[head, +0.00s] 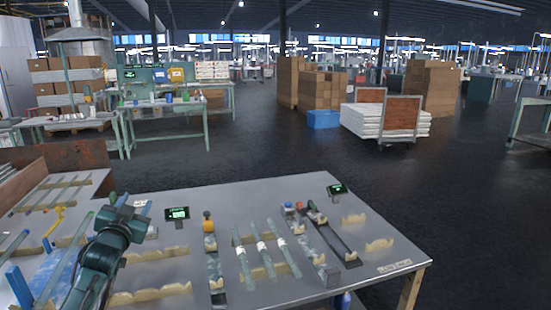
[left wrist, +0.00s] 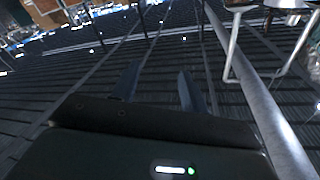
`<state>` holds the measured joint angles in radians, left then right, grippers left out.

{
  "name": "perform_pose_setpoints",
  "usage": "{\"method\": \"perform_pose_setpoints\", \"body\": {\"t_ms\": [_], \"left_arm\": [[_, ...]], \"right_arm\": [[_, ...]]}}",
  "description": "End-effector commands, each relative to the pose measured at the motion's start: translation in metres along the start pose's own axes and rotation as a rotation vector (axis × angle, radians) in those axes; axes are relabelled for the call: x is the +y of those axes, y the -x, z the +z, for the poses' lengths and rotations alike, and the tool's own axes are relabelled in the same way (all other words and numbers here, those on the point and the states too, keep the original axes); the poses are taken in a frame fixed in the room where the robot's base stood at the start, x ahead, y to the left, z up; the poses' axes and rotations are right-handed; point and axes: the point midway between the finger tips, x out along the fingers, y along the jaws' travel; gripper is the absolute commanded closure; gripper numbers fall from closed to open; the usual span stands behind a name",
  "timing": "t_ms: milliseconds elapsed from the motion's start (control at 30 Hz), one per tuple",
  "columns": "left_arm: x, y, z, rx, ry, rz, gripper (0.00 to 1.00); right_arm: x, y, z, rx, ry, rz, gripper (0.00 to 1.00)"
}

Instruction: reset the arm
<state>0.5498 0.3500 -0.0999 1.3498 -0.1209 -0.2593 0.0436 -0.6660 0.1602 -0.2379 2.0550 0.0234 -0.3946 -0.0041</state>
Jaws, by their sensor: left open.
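My left arm comes in from the bottom left of the head view, over the left part of the metal table (head: 330,290). My left gripper (head: 130,201) is at its far end, small and partly hidden by the wrist. In the left wrist view the two fingers of this gripper (left wrist: 158,90) stand apart with nothing between them. Several glass tubes with pale labels, such as this tube (head: 262,248), lie on notched supports in the middle of the table, right of the gripper.
Small displays (head: 177,213) and (head: 337,189) stand on the table. A dark rail (head: 328,235) and notched blocks (head: 379,244) lie to the right. Thin rods (head: 60,187) rest at the left. A cart (head: 388,122) and stacked cartons (head: 320,90) stand beyond open floor.

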Motion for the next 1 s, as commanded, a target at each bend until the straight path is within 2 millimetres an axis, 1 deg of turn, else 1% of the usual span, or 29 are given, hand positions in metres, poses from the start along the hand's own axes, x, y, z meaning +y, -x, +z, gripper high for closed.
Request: {"method": "perform_pose_setpoints", "body": {"t_ms": [33, 67, 100, 200, 267, 367, 400, 467, 500, 567, 600, 667, 700, 767, 800, 900, 1000], "left_arm": [[0.004, 0.001, 0.013, -0.070, 0.043, 0.019, 0.55], [0.007, 0.001, 0.021, -0.113, 0.069, 0.033, 0.55], [0.016, 0.006, 0.033, -0.158, 0.090, 0.057, 0.55], [0.050, 0.033, 0.060, -0.181, 0.084, 0.105, 0.55], [0.067, 0.049, 0.073, -0.198, 0.086, 0.133, 0.55], [0.098, 0.082, 0.098, -0.232, 0.093, 0.184, 0.55], [0.112, 0.098, 0.108, -0.248, 0.098, 0.207, 0.55], [0.134, 0.125, 0.123, -0.274, 0.108, 0.245, 0.55], [0.148, 0.145, 0.133, -0.294, 0.117, 0.271, 0.55], [0.171, 0.181, 0.147, -0.327, 0.135, 0.313, 0.55], [0.185, 0.207, 0.155, -0.351, 0.149, 0.341, 0.55], [0.205, 0.247, 0.165, -0.388, 0.174, 0.383, 0.55], [0.216, 0.275, 0.169, -0.413, 0.193, 0.408, 0.55], [0.231, 0.314, 0.173, -0.451, 0.222, 0.441, 0.55], [0.238, 0.337, 0.174, -0.473, 0.242, 0.460, 0.55], [0.251, 0.386, 0.172, -0.523, 0.284, 0.494, 0.55], [0.257, 0.417, 0.168, -0.557, 0.315, 0.513, 0.55]], "right_arm": [[0.001, -0.001, 0.002, -0.004, 0.002, 0.003, 0.57], [0.001, -0.001, 0.003, -0.007, 0.003, 0.004, 0.57], [0.002, -0.002, 0.004, -0.008, 0.005, 0.005, 0.57], [0.001, -0.001, 0.003, -0.007, 0.004, 0.005, 0.57], [0.001, -0.001, 0.003, -0.007, 0.004, 0.004, 0.57], [0.001, -0.001, 0.003, -0.007, 0.004, 0.004, 0.57], [0.001, -0.001, 0.003, -0.007, 0.004, 0.004, 0.57], [0.001, -0.001, 0.003, -0.007, 0.004, 0.004, 0.57], [0.001, -0.001, 0.003, -0.007, 0.004, 0.004, 0.57], [0.001, -0.001, 0.003, -0.007, 0.004, 0.004, 0.57], [0.001, -0.001, 0.003, -0.007, 0.004, 0.004, 0.57], [0.001, -0.001, 0.003, -0.007, 0.004, 0.004, 0.57], [0.001, -0.001, 0.003, -0.007, 0.004, 0.004, 0.57], [0.001, -0.001, 0.003, -0.007, 0.004, 0.004, 0.57], [0.001, -0.001, 0.003, -0.007, 0.004, 0.004, 0.57], [0.001, -0.001, 0.003, -0.007, 0.004, 0.004, 0.57], [0.001, -0.001, 0.003, -0.007, 0.004, 0.004, 0.57]]}}
